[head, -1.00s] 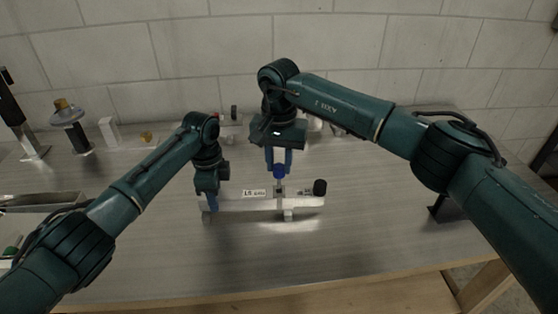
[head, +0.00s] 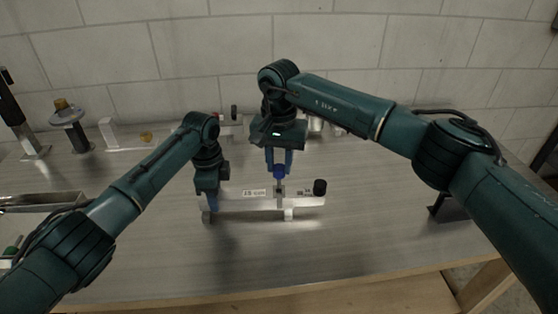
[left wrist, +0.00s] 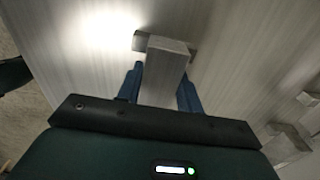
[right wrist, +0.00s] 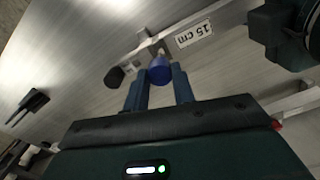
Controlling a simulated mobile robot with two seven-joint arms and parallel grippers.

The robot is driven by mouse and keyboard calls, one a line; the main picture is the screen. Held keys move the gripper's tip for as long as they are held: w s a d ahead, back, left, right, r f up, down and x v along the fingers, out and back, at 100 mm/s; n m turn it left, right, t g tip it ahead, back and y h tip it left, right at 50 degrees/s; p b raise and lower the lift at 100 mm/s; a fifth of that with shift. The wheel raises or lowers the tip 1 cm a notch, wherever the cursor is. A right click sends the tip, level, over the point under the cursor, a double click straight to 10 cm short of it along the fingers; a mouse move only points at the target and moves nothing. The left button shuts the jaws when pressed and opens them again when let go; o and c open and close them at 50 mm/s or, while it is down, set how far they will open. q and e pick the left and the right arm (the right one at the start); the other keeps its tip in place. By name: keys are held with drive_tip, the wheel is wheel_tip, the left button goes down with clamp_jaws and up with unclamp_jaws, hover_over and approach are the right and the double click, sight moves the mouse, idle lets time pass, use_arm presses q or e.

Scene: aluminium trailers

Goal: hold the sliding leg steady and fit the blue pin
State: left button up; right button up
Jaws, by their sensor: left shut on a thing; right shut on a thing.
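My right gripper (head: 279,164) is shut on the blue pin (head: 279,173), above the leg's small bracket (head: 281,189). The blue head (right wrist: 159,70) sits between the fingertips in the right wrist view. I cannot tell whether the pin's tip is in the hole.
A round-based stand (head: 69,117) and a white upright piece (head: 108,132) stand at the back left. A grey tray (head: 40,202) lies at the left edge. A black stand (head: 447,209) is at the right. The table front is clear.

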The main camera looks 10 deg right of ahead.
sight(279, 177)
drive_tip(key=shift+f, duration=2.45)
drive_tip(key=o, duration=1)
drive_tip(key=shift+o, duration=0.2)
drive_tip(key=shift+r, duration=0.1)
wheel_tip(279, 177, up, 12)
drive_tip(key=shift+f, duration=0.1)
use_arm(q)
drive_tip(key=o, duration=1.3)
drive_tip(key=shift+r, duration=0.1)
